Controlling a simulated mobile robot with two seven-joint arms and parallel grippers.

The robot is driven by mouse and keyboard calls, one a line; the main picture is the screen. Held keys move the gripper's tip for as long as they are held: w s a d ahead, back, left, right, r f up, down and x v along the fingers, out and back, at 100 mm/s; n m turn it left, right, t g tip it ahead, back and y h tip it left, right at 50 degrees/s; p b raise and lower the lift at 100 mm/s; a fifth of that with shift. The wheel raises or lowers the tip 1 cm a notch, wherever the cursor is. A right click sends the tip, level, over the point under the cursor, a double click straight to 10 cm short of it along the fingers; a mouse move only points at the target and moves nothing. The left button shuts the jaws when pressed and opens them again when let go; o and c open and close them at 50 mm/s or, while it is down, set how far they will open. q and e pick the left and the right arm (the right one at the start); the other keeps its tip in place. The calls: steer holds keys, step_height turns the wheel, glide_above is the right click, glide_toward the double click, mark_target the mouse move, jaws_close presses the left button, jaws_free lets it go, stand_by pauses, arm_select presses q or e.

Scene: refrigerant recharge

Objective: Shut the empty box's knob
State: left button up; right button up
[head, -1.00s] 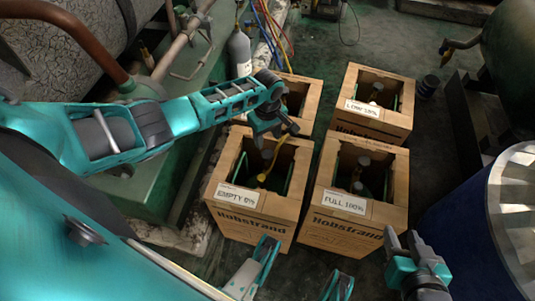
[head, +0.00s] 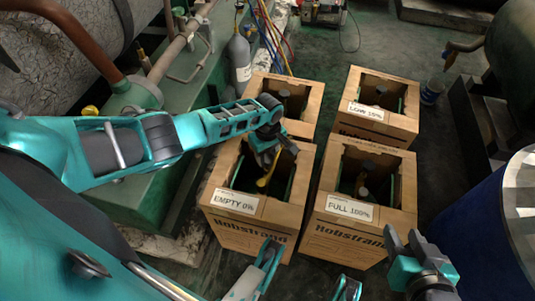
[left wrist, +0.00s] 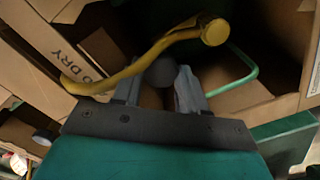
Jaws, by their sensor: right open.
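The empty box (head: 250,235) is an open cardboard carton labelled "EMPTY 0%", in the middle of the head view. My left gripper (head: 267,168) points down into its opening and hides much of the inside. In the left wrist view, the two fingers (left wrist: 160,88) stand apart, with a dark round knob (left wrist: 161,71) between and just beyond their tips. I cannot tell whether they touch it. A yellow hose (left wrist: 130,72) with a round yellow end crosses just beyond the fingers. My right gripper (head: 405,243) is open and empty at the lower right, apart from the boxes.
The "FULL 100%" box (head: 345,240) stands close on the right, the "LOW" box (head: 375,125) behind it. Another open box (head: 312,105) stands behind the empty box. A grey cylinder (head: 239,60) is at the back. A blue drum (head: 480,225) stands at the right.

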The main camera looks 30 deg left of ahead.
arm_select(q)
steer(key=c, duration=0.5)
